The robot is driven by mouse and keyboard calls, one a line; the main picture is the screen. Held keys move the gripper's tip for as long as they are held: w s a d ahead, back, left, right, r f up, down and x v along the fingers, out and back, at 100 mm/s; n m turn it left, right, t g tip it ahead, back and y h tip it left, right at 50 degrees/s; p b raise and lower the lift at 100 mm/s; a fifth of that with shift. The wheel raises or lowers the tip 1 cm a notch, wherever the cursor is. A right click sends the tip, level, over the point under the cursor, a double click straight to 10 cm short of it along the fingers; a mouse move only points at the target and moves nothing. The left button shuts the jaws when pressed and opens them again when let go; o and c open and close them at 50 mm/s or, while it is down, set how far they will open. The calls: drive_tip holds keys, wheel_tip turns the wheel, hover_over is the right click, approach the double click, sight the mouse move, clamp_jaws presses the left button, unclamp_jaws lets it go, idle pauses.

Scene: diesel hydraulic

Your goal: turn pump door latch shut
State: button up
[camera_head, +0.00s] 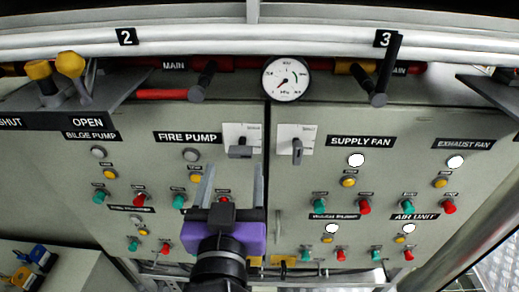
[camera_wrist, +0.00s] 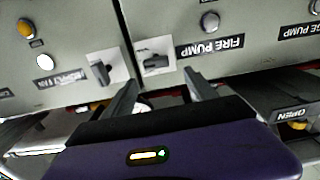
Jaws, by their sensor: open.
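The pump door latch (camera_head: 240,152) is a dark grey handle on a white plate at the upper right corner of the fire pump door (camera_head: 140,180). Its handle lies about sideways. In the wrist view, which is upside down, the latch (camera_wrist: 154,62) is just beyond my fingertips. My gripper (camera_head: 233,175) is open and empty, with its two grey fingers pointing up at the panel below the latch. In the wrist view my gripper (camera_wrist: 160,82) has the latch roughly between and ahead of its fingers. Contact cannot be told.
A second latch (camera_head: 297,151) on the supply fan door stands upright, just right of the door seam. A round gauge (camera_head: 285,79) and dark lever handles (camera_head: 203,82) project above. Coloured buttons and lamps dot both doors. A shelf (camera_head: 80,106) with yellow-knobbed levers juts out at upper left.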

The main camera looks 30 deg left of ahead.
sight(240, 155)
drive_tip(key=shift+w+f+m, duration=0.25)
drive_tip(key=shift+w+m, duration=0.05)
drive_tip(key=shift+w, duration=0.2)
drive_tip(key=p+x, duration=0.1)
drive_tip(key=x, duration=0.6)
drive_tip(key=shift+f, duration=0.1)
drive_tip(key=c, duration=1.4)
